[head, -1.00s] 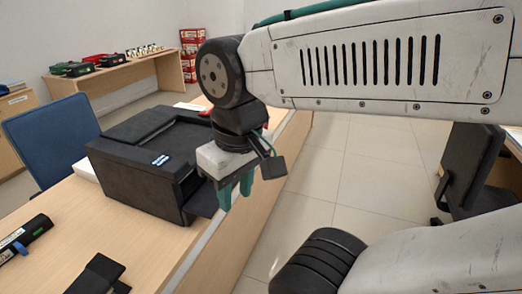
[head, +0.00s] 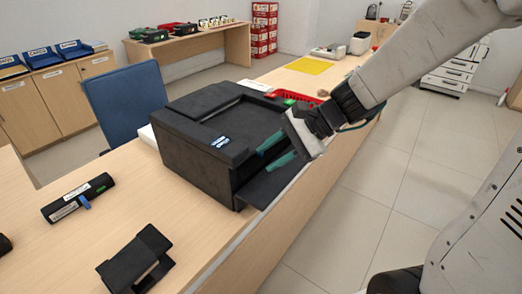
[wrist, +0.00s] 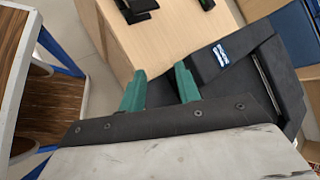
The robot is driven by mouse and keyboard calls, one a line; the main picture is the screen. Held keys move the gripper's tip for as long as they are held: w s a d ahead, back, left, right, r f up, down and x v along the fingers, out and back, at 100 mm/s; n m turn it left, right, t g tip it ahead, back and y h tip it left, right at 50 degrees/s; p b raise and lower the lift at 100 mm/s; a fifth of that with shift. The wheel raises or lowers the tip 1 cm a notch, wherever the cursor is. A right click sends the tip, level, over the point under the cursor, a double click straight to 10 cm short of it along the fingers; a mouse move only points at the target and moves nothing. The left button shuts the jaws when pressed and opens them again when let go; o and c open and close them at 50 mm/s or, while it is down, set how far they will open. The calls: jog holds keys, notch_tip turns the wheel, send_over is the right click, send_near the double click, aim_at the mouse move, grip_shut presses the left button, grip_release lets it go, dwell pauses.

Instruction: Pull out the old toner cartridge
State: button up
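The black printer (head: 215,125) stands on the counter with its front flap (head: 272,187) folded down on the side facing my arm. My gripper (head: 264,159) is at that opening, above the flap, with its teal fingers pointing toward the printer. In the wrist view the two fingers of my gripper (wrist: 160,69) are spread apart with nothing visible between them, and the printer (wrist: 238,62) is at the right. No cartridge can be made out inside the printer; its interior is hidden. A black toner cartridge (head: 70,201) with a blue tab and green mark lies on the counter at left.
A black angular holder (head: 135,262) sits on the counter at front left. A red tray (head: 305,104) and a yellow mat (head: 308,66) are behind the printer. A blue chair (head: 124,100) stands behind the counter. Open tiled floor lies right of the counter.

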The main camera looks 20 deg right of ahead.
jog(key=w+d+f+m+t, duration=0.3)
jog(key=w+f+m, duration=0.2)
jog(key=w+m, duration=0.25)
jog(key=m+t+h, duration=0.2)
jog(key=m+t, duration=0.2)
jog(key=m, duration=0.4)
send_near(263, 157)
jog(key=r, duration=0.2)
jog(key=s+a+r, duration=0.1)
jog(key=shift+r, duration=0.3)
jog(key=shift+w+d+f+m, duration=0.2)
jog(key=shift+w+d+m, duration=0.1)
jog(key=shift+w+m, duration=0.1)
jog(key=x, duration=0.9)
jog(key=shift+w+f, duration=0.15)
jog(key=shift+w, duration=0.2)
grip_shut()
jog(key=shift+r, duration=0.3)
